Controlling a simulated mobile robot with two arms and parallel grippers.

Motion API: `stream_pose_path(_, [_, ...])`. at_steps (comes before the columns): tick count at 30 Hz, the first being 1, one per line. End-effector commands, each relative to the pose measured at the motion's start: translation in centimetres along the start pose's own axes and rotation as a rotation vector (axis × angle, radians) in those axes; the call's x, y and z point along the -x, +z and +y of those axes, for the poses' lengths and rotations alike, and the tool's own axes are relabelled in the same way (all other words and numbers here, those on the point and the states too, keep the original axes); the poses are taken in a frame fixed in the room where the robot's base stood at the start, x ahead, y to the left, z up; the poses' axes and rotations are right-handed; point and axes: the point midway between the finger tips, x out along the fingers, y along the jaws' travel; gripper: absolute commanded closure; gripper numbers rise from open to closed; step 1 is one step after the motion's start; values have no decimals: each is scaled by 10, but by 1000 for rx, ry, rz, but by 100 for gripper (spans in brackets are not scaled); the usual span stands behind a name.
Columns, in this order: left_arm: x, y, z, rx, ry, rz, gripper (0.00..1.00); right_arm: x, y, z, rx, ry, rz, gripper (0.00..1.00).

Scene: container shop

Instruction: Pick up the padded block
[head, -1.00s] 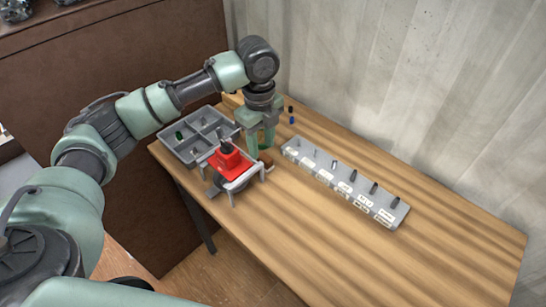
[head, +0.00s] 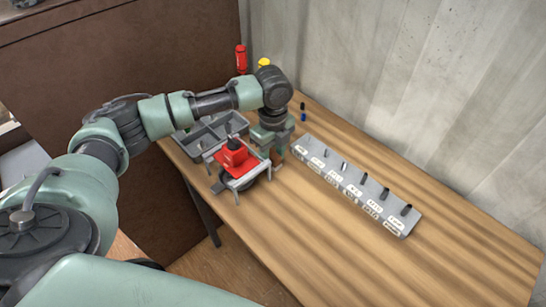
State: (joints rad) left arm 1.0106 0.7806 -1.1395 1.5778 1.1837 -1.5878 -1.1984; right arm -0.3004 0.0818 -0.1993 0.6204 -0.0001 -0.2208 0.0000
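My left gripper (head: 275,156) points down at the tabletop, just right of a small stand with a red block on top (head: 236,156). Its fingers are small and partly covered by the wrist, so whether they are apart or closed is unclear. I cannot make out the padded block for certain. A small brown item showed at the fingertips earlier, and that spot is now mostly hidden by the gripper. My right gripper is not in view.
A grey compartment tray (head: 212,134) sits behind the stand, partly covered by my arm. A long grey labelled rack (head: 358,187) with several dark pegs lies to the right. A small blue-and-black item (head: 303,113) stands at the back. The front right wooden tabletop (head: 440,265) is clear.

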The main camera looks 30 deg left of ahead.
Motion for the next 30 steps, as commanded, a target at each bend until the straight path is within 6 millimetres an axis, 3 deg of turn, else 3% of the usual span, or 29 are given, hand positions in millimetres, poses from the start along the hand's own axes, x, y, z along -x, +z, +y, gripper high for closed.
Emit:
stream_pose_path(8, [-4,0,0,-1,0,-1,63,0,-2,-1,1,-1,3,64])
stream_pose_path(12, [-3,0,0,-1,0,-1,100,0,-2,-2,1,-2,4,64])
stream_pose_path(23, [0,0,0,0,-2,0,100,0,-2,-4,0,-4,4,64])
stream_pose_path(30, [25,0,-1,0,-4,-2,100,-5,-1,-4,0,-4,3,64])
